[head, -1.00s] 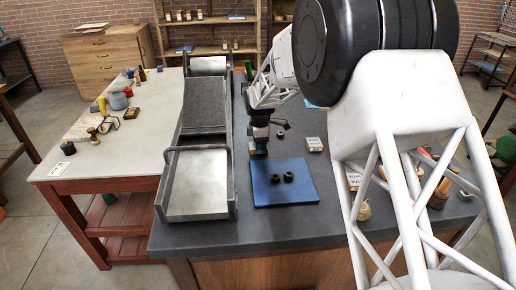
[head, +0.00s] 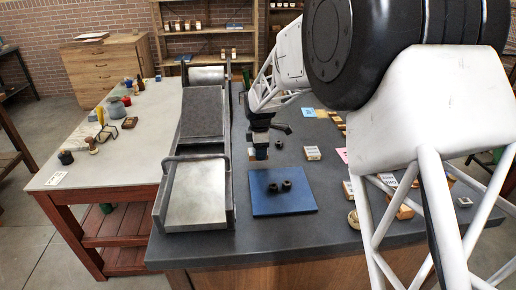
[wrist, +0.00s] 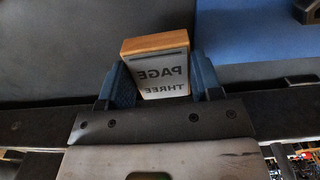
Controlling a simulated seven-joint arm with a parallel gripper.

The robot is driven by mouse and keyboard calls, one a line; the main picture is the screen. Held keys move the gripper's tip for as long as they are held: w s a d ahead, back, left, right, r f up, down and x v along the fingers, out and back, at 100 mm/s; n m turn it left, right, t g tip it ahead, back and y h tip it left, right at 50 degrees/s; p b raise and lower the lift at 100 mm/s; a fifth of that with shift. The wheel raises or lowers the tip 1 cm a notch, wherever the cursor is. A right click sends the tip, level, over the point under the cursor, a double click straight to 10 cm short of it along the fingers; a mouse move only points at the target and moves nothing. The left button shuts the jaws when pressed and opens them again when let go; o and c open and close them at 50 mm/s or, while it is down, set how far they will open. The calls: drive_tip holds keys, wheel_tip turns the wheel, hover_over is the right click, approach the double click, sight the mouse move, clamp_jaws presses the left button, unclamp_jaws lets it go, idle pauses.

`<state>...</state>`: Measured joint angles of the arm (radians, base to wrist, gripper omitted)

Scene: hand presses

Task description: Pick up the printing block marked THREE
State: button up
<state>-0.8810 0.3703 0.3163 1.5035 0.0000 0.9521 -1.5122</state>
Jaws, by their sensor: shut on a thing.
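The printing block marked THREE (wrist: 163,72) shows in the wrist view, with a wooden edge and a pale face reading PAGE THREE in mirror writing. It sits between the two blue fingers of my gripper (wrist: 165,88), which is shut on it. In the head view my gripper (head: 259,154) is low over the dark bench, just behind the blue mat. The block is mostly hidden there, and I cannot tell whether it touches the bench.
A press (head: 197,195) with a metal bed stands close on the left. Another marked block (head: 313,153) lies to the right. More blocks lie at the right, partly behind my arm.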

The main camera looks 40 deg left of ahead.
drive_tip(key=s+d, duration=0.2)
drive_tip(key=d, duration=0.1)
drive_tip(key=s+d, duration=0.3)
drive_tip(key=s+d+r, duration=0.1)
drive_tip(key=s+d, duration=0.2)
drive_tip(key=shift+s+d, duration=0.1)
drive_tip(key=shift+d, duration=0.2)
idle(0.6)
